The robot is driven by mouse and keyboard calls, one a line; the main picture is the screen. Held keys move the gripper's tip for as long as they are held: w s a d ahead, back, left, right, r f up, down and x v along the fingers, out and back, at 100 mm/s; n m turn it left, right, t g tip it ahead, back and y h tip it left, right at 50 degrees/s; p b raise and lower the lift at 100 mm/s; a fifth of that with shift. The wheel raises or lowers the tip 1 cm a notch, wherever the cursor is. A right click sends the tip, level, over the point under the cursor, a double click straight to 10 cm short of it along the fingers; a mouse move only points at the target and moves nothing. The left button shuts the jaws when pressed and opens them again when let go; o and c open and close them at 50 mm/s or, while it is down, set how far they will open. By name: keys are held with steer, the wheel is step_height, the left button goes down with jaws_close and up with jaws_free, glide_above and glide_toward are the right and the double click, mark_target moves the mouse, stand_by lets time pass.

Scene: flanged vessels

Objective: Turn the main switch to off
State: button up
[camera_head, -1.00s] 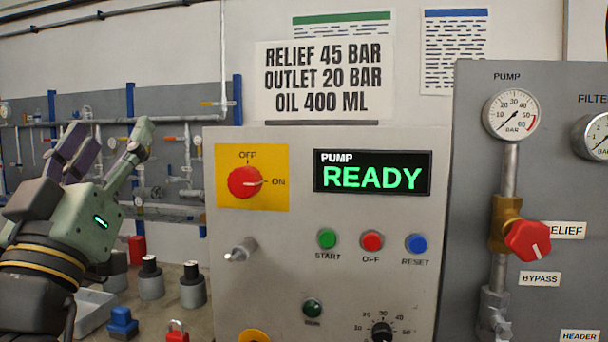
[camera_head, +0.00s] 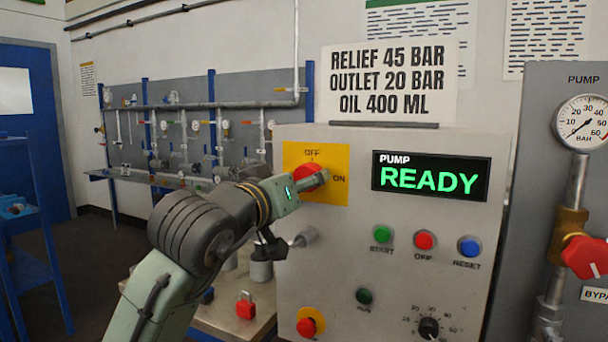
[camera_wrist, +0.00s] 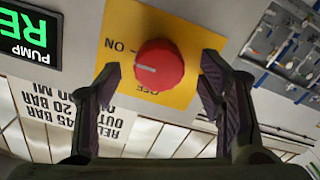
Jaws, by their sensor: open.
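The main switch is a round red knob (camera_head: 309,177) on a yellow plate (camera_head: 333,187) at the upper left of the control panel. In the wrist view, which is upside down, the knob (camera_wrist: 160,68) shows a white pointer mark directed toward the ON side. My gripper (camera_head: 305,183) is at the switch and partly covers it in the head view. In the wrist view my gripper (camera_wrist: 160,78) is open, with one finger at each side of the knob and gaps between. Whether the fingertips reach the knob's depth is unclear.
The display (camera_head: 431,177) reads PUMP READY. A grey peg (camera_head: 303,238) sticks out below the switch, close under my arm. START (camera_head: 381,234), OFF (camera_head: 424,240) and RESET (camera_head: 469,246) buttons lie to the right. A red padlock (camera_head: 245,306) stands on the bench.

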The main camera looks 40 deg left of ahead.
steer(key=shift+x, duration=0.85)
steer(key=shift+c, duration=0.3)
steer(key=c, duration=1.1)
